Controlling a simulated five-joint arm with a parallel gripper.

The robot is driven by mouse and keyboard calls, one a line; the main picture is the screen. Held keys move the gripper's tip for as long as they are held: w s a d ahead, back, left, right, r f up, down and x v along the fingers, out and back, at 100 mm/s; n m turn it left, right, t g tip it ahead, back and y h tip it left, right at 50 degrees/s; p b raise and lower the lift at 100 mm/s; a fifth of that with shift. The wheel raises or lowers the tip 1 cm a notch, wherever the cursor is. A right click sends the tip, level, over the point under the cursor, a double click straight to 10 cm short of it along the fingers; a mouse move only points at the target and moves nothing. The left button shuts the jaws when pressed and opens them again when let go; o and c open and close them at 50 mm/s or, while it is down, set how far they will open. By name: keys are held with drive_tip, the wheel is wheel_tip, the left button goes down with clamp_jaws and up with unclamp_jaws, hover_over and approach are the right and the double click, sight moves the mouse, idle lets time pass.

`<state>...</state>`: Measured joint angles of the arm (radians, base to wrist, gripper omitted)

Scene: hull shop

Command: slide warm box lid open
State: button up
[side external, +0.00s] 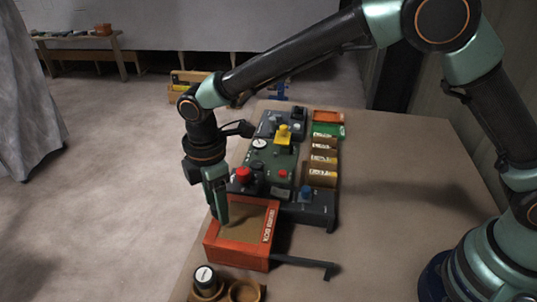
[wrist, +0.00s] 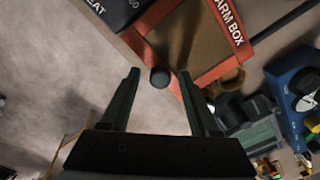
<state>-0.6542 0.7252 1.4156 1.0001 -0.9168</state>
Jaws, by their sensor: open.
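The orange warm box (side external: 238,252) sits at the table's near left edge, its label along the right rim. A brown panel (side external: 250,222) fills most of its top within the orange rim; I cannot tell surely if this is the lid. The box also shows in the upper part of the wrist view (wrist: 147,33). My gripper (side external: 222,220) points down at the box's left side, open. In the wrist view a dark round knob (wrist: 159,77) appears between the fingertips, beside the orange rim. I cannot tell whether the fingers touch it; the side view hides it.
Dark and green control units (side external: 270,160) with red, yellow and blue knobs stand behind the box. Small labelled bins (side external: 323,160) line their right side. A dark bar (side external: 305,263) extends right of the box. Round holders (side external: 243,291) stand in front. The table's right side is clear.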

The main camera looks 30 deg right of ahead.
clamp_jaws()
idle(1.4)
